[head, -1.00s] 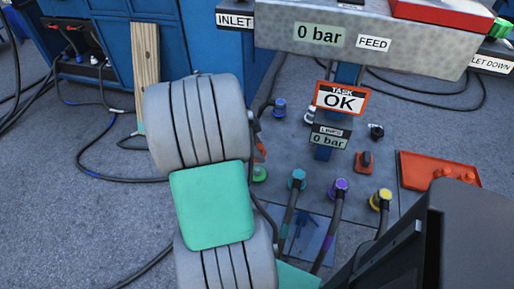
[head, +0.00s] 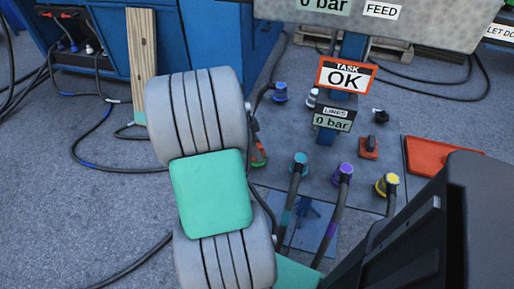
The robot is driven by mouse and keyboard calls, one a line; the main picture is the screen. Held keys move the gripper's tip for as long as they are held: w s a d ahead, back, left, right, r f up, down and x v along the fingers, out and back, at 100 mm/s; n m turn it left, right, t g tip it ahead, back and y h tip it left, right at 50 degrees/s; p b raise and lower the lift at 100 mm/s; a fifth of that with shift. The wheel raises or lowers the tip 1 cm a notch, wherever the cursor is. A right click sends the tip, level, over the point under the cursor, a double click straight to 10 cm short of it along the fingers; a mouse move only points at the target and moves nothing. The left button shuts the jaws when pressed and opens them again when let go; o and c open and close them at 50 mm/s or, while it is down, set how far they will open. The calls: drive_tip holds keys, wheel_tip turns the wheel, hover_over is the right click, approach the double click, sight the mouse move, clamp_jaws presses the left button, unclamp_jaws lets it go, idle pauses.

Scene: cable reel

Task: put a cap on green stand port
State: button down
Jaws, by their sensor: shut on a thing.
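The green stand port (head: 259,163) shows as a small green patch on the grey floor plate, just right of my arm. My gripper (head: 254,138) is mostly hidden behind my own arm; only a dark and grey sliver shows. It is shut on a small orange-red cap (head: 259,149), which partly covers the green port in the head view. I cannot tell whether the cap touches the port or is just above it.
Blue (head: 280,92), teal (head: 300,163), purple (head: 344,172) and yellow (head: 387,185) connectors stand on the plate, some with hoses. A sign post reads OK (head: 342,79) and 0 bar. An orange tray (head: 430,155) is partly hidden at right.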

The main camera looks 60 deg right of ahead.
drive_tip(key=shift+f+b, duration=0.35)
drive_tip(key=shift+b, duration=0.05)
drive_tip(key=c, duration=0.7)
unclamp_jaws()
drive_tip(key=shift+r, duration=0.1)
